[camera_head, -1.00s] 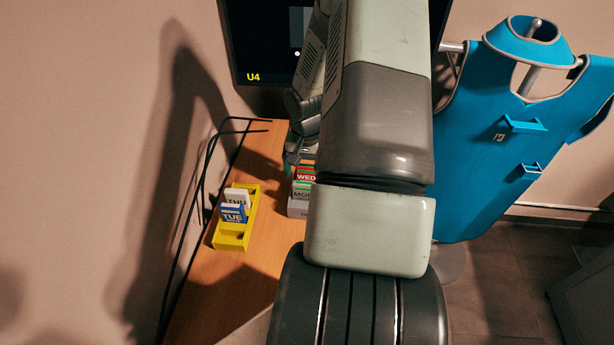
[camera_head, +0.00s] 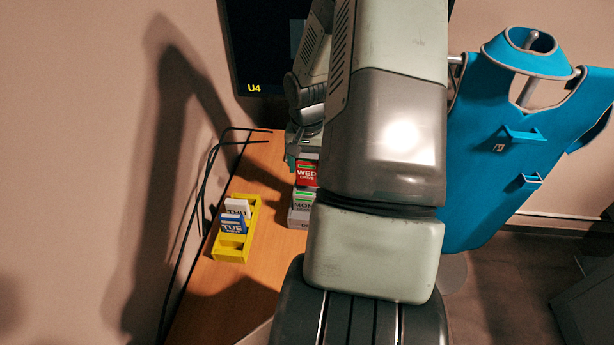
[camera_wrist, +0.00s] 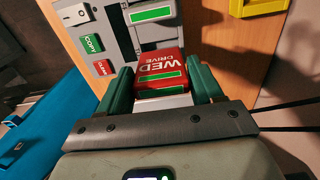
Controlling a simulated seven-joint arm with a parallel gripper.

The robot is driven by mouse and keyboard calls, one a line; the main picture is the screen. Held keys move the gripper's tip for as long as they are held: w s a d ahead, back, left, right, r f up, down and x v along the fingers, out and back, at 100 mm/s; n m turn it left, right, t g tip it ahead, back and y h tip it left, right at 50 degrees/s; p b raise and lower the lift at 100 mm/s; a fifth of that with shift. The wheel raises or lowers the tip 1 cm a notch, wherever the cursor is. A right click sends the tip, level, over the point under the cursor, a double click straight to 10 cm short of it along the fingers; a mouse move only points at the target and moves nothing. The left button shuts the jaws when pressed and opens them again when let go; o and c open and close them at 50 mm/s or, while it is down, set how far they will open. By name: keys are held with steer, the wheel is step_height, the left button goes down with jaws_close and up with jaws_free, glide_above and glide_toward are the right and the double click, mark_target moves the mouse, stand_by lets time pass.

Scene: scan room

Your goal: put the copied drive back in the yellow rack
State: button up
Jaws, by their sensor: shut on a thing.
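The red WED drive (camera_head: 307,173) is between the green fingers of my gripper (camera_wrist: 161,88), which is shut on it. Its label and a green bar show in the wrist view (camera_wrist: 160,65). It appears raised above the grey dock (camera_head: 298,222). A grey MON drive (camera_head: 302,203) with a green bar stands in the dock. The yellow rack (camera_head: 233,252) is left of the dock and holds a white THU drive (camera_head: 237,206) and a blue TUE drive (camera_head: 232,224). Its front part is empty. A corner of the rack shows in the wrist view (camera_wrist: 262,8).
The dock's panel has a green COPY button (camera_wrist: 92,44), a red button (camera_wrist: 104,67) and a white switch (camera_wrist: 75,14). A dark screen (camera_head: 262,60) reading U4 stands behind. Black cables (camera_head: 187,235) run along the table's left edge. Bare wood (camera_head: 262,245) lies between rack and dock.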

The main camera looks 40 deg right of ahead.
steer(key=r, duration=0.4)
steer(key=shift+w+a, duration=0.35)
steer(key=shift+a, duration=0.05)
steer(key=w+a, duration=0.7)
steer(key=a, duration=0.7)
step_height(320, 180, down, 8)
steer(key=shift+w+a+f, duration=0.2)
steer(key=shift+w, duration=0.1)
steer(key=shift+f, duration=0.95)
steer(key=o, duration=1.3)
steer(key=shift+o, duration=0.5)
step_height(320, 180, up, 7)
